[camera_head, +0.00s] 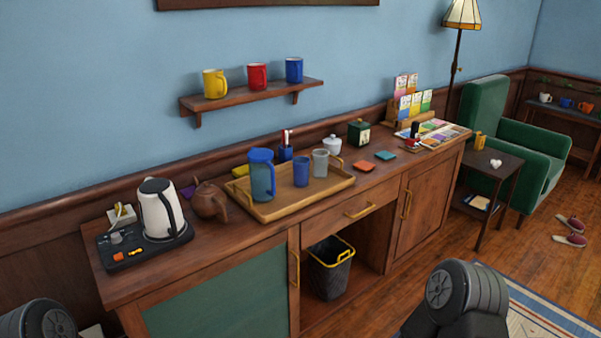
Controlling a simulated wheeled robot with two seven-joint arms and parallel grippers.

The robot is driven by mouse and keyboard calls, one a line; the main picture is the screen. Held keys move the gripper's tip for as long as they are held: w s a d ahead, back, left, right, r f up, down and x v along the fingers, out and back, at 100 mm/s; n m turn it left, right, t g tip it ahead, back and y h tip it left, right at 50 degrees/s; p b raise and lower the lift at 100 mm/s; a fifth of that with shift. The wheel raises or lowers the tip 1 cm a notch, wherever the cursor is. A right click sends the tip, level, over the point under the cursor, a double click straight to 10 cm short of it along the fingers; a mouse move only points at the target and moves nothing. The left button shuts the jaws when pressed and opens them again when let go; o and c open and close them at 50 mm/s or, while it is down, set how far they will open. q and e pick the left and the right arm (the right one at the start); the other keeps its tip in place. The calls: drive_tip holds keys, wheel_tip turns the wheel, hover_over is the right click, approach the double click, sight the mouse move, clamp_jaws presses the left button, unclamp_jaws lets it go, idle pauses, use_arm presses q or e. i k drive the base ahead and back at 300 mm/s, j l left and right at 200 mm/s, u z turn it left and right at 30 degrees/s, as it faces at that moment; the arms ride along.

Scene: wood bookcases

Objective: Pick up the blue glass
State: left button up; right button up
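The blue glass (301,173) stands upright on the wooden tray (285,209) on the sideboard. It is between a blue-lidded pitcher (262,178) on its left and a grey glass (320,163) on its right. Nothing hides its front. Neither of my grippers is in view. Only dark, rounded links of my arms show at the lower left and lower right, away from the sideboard top.
A kettle (159,210) and a brown teapot (208,201) stand left of the tray. Behind it is a dark blue cup with brushes (286,152). Orange and teal coasters (364,166) lie to the right. A wall shelf (250,95) holds yellow, red and blue mugs.

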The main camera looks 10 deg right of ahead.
sight(301, 172)
drive_tip(key=i+l+z, duration=0.1)
drive_tip(key=i+l, duration=0.65)
drive_tip(key=l, duration=0.25)
drive_tip(key=i+l+z, duration=0.1)
drive_tip(key=i+l, duration=0.7)
drive_tip(key=l, duration=0.1)
